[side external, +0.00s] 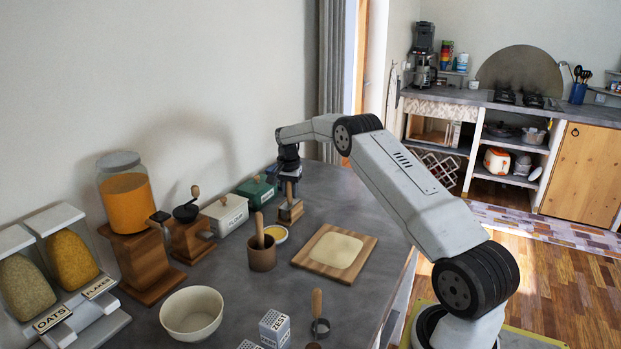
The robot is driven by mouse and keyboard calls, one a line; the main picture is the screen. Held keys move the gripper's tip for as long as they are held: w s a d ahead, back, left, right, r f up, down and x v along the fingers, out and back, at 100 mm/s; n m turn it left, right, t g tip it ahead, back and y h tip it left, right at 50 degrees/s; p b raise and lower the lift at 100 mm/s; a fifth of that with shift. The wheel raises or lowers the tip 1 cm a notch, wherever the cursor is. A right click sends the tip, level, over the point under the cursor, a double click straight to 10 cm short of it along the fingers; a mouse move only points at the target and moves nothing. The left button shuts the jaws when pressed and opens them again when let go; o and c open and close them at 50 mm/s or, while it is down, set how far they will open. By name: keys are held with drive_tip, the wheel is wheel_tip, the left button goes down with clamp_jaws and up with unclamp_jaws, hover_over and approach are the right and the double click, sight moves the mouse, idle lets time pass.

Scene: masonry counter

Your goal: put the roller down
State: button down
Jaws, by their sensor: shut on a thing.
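My gripper (290,174) points down at the far end of the counter, shut on the roller. The roller's light wooden handle (289,190) shows upright just below the gripper. A small wooden block-like stand (290,210) with metal parts is directly under the handle. The roller's lower end is too small and too hidden to make out, and I cannot tell whether it rests in the stand or hangs above it.
A wooden board (304,259) with flat dough (336,250) lies right of a wooden cup (262,256). A green box (257,190), white box (225,213) and grinders line the wall. A white bowl (191,313) and handled tool (318,315) are nearer. Bare counter lies right of the stand.

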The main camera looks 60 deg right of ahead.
drive_tip(key=shift+f, duration=0.45)
drive_tip(key=c, duration=0.7)
unclamp_jaws()
drive_tip(key=shift+o, duration=1.2)
drive_tip(key=shift+s+f, duration=0.1)
drive_tip(key=shift+f, duration=0.1)
drive_tip(key=r, duration=1.3)
drive_tip(key=shift+a+r, duration=0.15)
drive_tip(key=shift+a, duration=0.1)
drive_tip(key=shift+a, duration=0.1)
